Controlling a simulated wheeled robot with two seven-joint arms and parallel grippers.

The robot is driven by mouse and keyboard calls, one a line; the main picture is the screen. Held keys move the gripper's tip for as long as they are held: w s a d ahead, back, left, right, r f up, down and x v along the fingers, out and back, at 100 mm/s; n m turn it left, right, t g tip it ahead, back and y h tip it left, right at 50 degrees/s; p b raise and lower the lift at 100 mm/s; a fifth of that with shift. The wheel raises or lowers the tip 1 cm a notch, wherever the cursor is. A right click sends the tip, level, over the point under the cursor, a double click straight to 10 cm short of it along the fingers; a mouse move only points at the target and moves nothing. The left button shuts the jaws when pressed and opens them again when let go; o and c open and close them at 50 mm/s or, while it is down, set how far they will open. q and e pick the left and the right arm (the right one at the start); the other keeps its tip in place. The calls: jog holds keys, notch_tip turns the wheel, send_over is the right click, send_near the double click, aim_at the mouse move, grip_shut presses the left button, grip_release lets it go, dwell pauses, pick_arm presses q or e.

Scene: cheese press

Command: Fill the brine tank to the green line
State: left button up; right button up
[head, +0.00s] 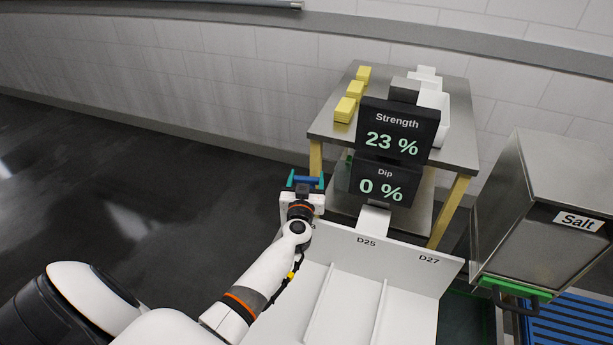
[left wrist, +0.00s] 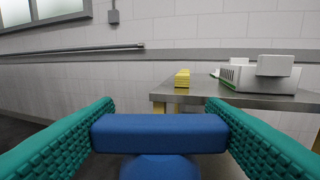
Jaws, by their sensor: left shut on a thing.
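My left gripper (head: 305,183) is shut on a blue handle (head: 306,180), which lies crosswise between its teal fingers. In the left wrist view the blue bar (left wrist: 160,133) spans between both ribbed fingers, with a rounded blue part below it. A dark display (head: 398,131) reads "Strength 23 %". A second display (head: 383,183) below it reads "Dip 0 %". I cannot make out a brine tank, a water level or a green line for certain. My right gripper is not in view.
A white divided tray (head: 345,290) marked D25 and D27 lies in front. A steel table (head: 460,125) behind holds several yellow blocks (head: 345,109). A metal Salt bin (head: 540,220) with a green-trimmed handle stands at the right. Open floor (head: 130,200) lies to the left.

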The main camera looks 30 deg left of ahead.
pick_arm(q)
jog(key=shift+r+m+t+h+p, duration=0.3)
jog(key=shift+m+h, duration=0.2)
jog(key=shift+h, duration=0.2)
jog(key=shift+a+f+m+h, duration=0.1)
jog(key=shift+f+m+h, duration=0.1)
jog(key=shift+m+h, duration=0.25)
jog(key=shift+f+m+t+h+b, duration=0.1)
jog(key=shift+m+t+h+b, duration=0.3)
jog(key=shift+h, duration=0.55)
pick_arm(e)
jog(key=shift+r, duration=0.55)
pick_arm(q)
jog(key=o, duration=1)
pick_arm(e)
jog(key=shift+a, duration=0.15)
